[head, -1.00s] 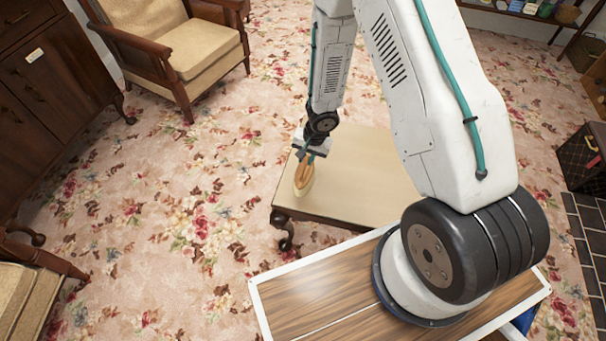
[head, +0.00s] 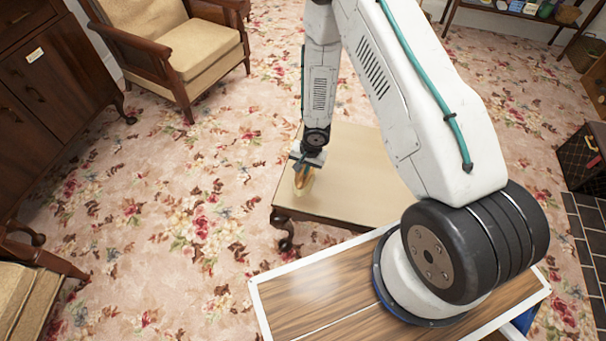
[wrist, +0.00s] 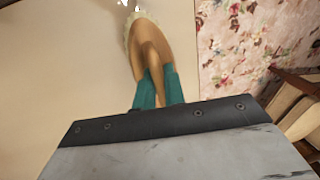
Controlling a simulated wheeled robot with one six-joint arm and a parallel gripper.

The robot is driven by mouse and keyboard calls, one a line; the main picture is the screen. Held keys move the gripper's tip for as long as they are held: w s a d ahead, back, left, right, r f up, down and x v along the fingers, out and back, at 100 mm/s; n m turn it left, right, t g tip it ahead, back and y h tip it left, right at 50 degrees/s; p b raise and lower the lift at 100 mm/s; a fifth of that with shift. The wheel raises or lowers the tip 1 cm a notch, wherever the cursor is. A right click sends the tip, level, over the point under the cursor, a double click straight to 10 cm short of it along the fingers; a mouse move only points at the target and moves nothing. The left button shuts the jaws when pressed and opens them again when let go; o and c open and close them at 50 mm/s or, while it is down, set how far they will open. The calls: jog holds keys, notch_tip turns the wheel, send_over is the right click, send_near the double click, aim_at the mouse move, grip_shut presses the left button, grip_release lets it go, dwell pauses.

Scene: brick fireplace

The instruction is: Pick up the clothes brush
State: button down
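The clothes brush (head: 302,181) is at the left end of the small cream-topped table, with a tan wooden back and pale bristles. In the wrist view the brush (wrist: 148,45) runs up from between the teal fingers, its bristles showing along the top and left edge. My gripper (head: 305,165) is over the brush and covers its far end in the head view. In the wrist view my gripper (wrist: 158,84) has a finger on each side of the brush's narrow raised handle, closed against it. Whether the brush touches the tabletop is unclear.
An armchair (head: 185,50) stands at the back left and a dark cabinet (head: 55,65) at the left. A dark case (head: 583,158) is at the right. Open flowered carpet (head: 190,200) lies left of the table.

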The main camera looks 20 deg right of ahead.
jog(key=shift+r, duration=0.15)
notch_tip(320, 180, up, 10)
jog(key=shift+f, duration=0.1)
dwell(0.6)
dwell(0.5)
